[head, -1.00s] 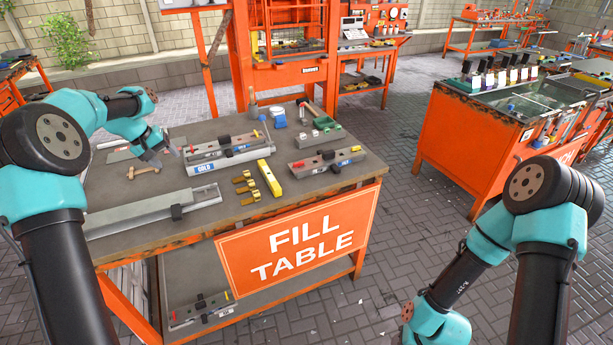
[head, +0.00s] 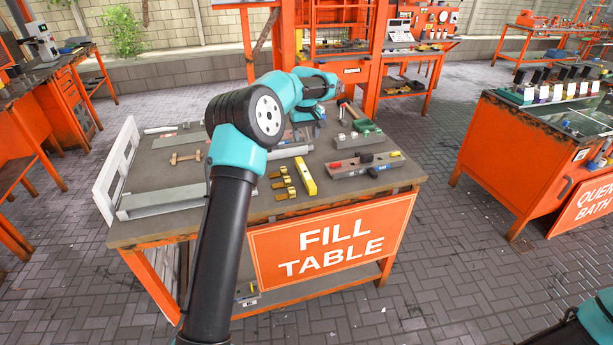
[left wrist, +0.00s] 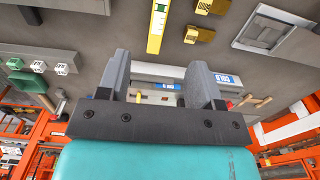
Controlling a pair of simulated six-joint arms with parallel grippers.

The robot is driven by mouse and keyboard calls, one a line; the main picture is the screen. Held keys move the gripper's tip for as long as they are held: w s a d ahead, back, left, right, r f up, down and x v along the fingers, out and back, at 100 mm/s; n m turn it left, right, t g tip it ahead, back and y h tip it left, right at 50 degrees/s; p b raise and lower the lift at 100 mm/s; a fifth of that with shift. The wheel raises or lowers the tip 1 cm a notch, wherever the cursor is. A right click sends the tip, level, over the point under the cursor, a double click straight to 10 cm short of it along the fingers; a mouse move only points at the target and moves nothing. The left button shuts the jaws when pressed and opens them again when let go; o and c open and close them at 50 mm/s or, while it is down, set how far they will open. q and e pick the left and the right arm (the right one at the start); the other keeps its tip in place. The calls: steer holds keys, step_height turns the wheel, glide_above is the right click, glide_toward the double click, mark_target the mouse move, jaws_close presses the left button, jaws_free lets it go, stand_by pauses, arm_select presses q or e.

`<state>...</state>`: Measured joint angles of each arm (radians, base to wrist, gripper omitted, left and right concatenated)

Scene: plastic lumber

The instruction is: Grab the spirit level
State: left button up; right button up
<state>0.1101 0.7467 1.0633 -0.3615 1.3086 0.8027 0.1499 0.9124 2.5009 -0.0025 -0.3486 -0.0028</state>
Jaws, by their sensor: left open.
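The spirit level (head: 305,176) is a short yellow bar lying flat on the fill table (head: 235,207), right of the brass pieces. In the left wrist view the yellow level (left wrist: 158,25) shows at the top centre, apart from the fingers and partly cut off by the frame edge. My left gripper (left wrist: 160,72) is open and empty above the table, over the grey mould with the "COLD" label (left wrist: 226,79). In the head view its arm reaches over the table to the back, beyond the level, and its fingers are hard to make out. My right gripper is out of view.
Several brass pieces (head: 283,184) lie left of the level. A grey mould (head: 365,164) lies to its right and a long grey mould (head: 165,200) at the left. A wooden-handled tool (head: 186,157) lies farther back. The strip in front of the level is clear.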

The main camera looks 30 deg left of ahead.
arm_select(q)
glide_toward(305, 171)
step_height(305, 171, down, 5)
steer(key=shift+d+f, duration=0.1)
steer(key=shift+f, duration=0.05)
stand_by(0.4)
steer(key=shift+s+f, duration=0.1)
steer(key=shift+f, duration=2.45)
steer(key=c, duration=1.1)
steer(key=shift+r, duration=0.1)
